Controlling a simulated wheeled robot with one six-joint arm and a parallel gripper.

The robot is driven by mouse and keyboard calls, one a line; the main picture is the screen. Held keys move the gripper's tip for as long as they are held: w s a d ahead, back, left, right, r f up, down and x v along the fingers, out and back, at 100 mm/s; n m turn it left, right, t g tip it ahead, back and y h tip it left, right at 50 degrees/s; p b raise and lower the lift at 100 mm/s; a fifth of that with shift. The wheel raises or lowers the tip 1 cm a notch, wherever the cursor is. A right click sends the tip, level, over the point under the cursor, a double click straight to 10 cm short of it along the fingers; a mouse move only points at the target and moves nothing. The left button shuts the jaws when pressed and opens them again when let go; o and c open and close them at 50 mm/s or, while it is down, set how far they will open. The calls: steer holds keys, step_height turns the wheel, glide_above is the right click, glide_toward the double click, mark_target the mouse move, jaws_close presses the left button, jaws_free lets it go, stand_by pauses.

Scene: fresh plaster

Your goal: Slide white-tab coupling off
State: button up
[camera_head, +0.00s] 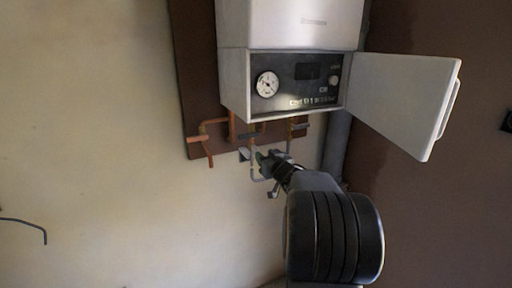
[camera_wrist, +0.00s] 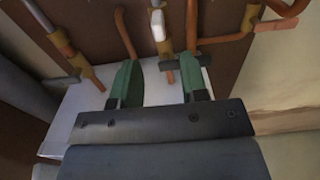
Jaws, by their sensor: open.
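The white-tab coupling (camera_wrist: 157,25) shows in the wrist view as a small white block on a brass-coloured fitting, upright on a thin pipe. It lies ahead of my gripper (camera_wrist: 158,82), near the line midway between the two green fingers. The fingers are apart with nothing held between them. A short copper pipe end shows just below the coupling, between the fingertips. In the head view my gripper (camera_head: 262,160) is at the pipes under the boiler (camera_head: 232,85). The white tab is too small to make out there.
More brass fittings (camera_wrist: 62,42) and copper pipes stand on both sides, close to the fingers. Dark grey levers stick out near them. A pale flat surface (camera_wrist: 75,112) lies behind the fingers. The boiler's door (camera_head: 400,95) hangs open to the right.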

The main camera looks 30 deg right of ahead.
mark_target(256, 147)
steer(key=w, duration=0.2)
steer(key=w+p, duration=0.1)
steer(key=w, duration=0.2)
steer(key=w+d, duration=0.1)
steer(key=w, duration=0.2)
steer(key=shift+s, duration=0.1)
jaws_close()
stand_by(0.4)
steer(key=shift+f, duration=0.1)
